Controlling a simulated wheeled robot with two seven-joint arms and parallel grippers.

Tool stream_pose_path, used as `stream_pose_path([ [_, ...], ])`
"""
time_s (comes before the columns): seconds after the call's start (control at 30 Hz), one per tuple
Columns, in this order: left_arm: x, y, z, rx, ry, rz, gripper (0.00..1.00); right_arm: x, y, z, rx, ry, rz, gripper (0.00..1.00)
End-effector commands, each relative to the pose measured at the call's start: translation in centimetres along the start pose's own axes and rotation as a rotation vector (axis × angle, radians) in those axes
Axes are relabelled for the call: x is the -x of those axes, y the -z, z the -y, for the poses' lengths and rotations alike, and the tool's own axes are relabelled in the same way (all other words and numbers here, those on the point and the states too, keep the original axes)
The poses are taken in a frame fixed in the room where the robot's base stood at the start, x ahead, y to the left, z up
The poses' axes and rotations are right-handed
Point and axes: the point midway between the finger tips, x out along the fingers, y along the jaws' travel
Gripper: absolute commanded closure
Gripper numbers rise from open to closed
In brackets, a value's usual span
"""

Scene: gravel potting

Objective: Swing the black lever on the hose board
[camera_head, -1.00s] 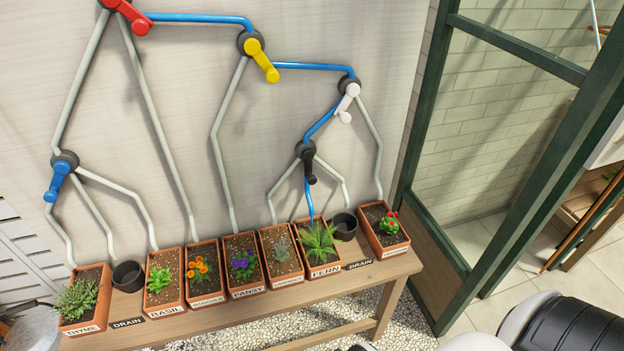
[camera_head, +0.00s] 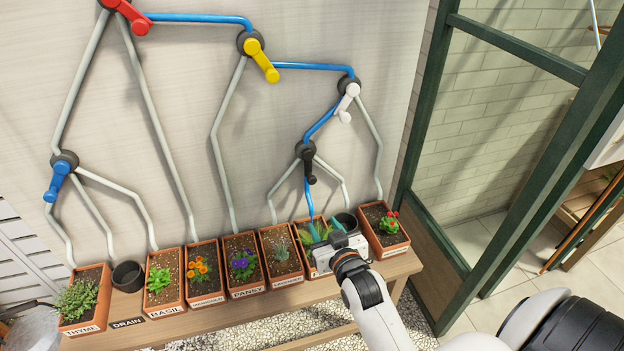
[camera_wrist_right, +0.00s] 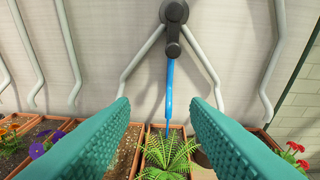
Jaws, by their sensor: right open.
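The black lever (camera_head: 309,166) hangs down from its round hub on the hose board (camera_head: 165,110). A blue pipe runs into its hub from the upper right, and another blue length leads down from it to the fern pot. In the right wrist view the black lever (camera_wrist_right: 173,38) is at the top centre, pointing down. My right gripper (camera_head: 324,227) is in front of the fern, below the lever and apart from it. Its teal fingers (camera_wrist_right: 158,130) are open, with the fern (camera_wrist_right: 168,155) and blue pipe showing between them. My left gripper is not in view.
The white lever (camera_head: 348,103), yellow lever (camera_head: 262,60), red lever (camera_head: 128,14) and blue lever (camera_head: 57,182) are on the same board. Potted plants line the wooden bench (camera_head: 225,308) below. A green door frame (camera_head: 425,120) stands to the right.

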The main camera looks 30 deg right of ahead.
Motion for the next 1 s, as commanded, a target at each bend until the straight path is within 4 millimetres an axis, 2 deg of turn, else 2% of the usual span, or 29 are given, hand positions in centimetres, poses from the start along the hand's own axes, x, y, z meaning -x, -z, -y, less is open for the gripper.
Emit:
stream_pose_path([
  [0.13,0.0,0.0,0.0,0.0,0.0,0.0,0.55,-1.6,-2.1,1.1,-0.027,0.039,0.161,0.58],
  [0.37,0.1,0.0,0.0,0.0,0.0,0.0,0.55,-2.9,-3.2,1.6,-0.033,0.05,0.223,0.58],
  [0.8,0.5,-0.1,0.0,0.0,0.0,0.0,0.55,-10.9,-5.1,2.0,-0.032,0.049,0.221,0.58],
  [1.0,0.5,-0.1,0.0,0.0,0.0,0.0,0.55,-13.1,-5.5,2.1,-0.033,0.049,0.22,0.58],
])
